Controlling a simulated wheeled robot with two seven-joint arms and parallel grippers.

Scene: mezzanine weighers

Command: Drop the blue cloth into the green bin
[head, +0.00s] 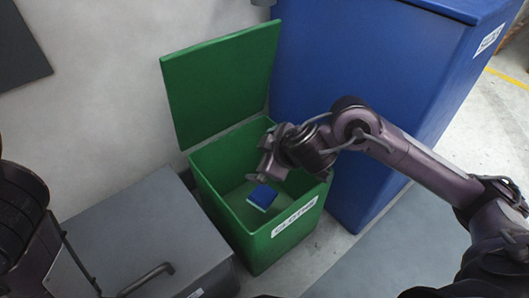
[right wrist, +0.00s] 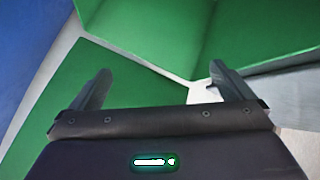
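The green bin (head: 249,232) stands open with its lid (head: 222,82) raised at the back and a white label on its front. The blue cloth (head: 262,195), a small folded square with a paler edge, shows inside the bin opening, below my right gripper (head: 267,170). I cannot tell whether it rests on the bin floor. My right gripper is over the bin; in the right wrist view (right wrist: 161,85) its fingers are wide apart with nothing between them. Part of my left arm shows at the left edge of the head view, but its gripper is out of view.
A tall blue bin (head: 365,70) stands close to the right of the green bin. A grey box (head: 150,235) with a handle is close on the left. A pale wall is behind, and bare floor shows at the far right.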

